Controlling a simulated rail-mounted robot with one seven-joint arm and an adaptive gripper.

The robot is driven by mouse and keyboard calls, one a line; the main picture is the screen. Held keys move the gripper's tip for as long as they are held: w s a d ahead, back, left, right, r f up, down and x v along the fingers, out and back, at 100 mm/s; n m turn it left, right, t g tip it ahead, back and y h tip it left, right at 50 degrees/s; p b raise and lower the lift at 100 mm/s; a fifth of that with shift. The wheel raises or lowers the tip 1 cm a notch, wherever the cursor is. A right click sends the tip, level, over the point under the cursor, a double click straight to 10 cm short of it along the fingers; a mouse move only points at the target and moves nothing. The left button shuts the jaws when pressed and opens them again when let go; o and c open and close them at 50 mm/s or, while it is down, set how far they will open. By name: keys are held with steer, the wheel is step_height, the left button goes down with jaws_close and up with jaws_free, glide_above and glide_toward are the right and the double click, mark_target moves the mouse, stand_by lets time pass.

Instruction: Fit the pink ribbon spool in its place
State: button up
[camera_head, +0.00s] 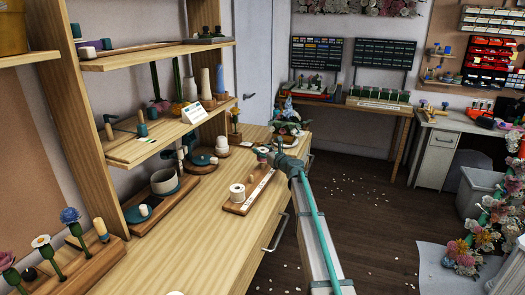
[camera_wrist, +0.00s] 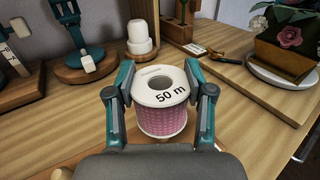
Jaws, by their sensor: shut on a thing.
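The pink ribbon spool (camera_wrist: 162,118) has white flanges, a hollow core and "50 m" printed on its upper face. It stands nearly upright between the two fingers of my gripper (camera_wrist: 161,98), which is shut on it. In the head view my gripper (camera_head: 268,157) is over the far end of a wooden board (camera_head: 232,207), with the spool small and partly hidden there. The board carries a white spool (camera_head: 237,193) at its near end and a pale strip along its edge. Whether the pink spool touches the board is hidden.
A potted flower arrangement (camera_wrist: 292,40) on a white saucer stands at the right. White stacked pieces (camera_wrist: 140,42) on a round base and a teal stand (camera_wrist: 80,58) are behind. A wooden block with a card (camera_wrist: 178,25) stands behind too. The near counter (camera_head: 215,255) is mostly clear.

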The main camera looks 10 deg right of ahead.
mark_target(263, 160)
steer(key=shift+r, duration=0.1)
jaws_close()
steer(key=shift+f+b, duration=1.7)
steer(key=shift+f, duration=0.8)
stand_by(1.1)
steer(key=o, duration=1.2)
jaws_free()
steer(key=shift+c, duration=0.2)
steer(key=shift+s, duration=0.15)
steer(key=shift+v, duration=3.4)
steer(key=shift+d, duration=0.1)
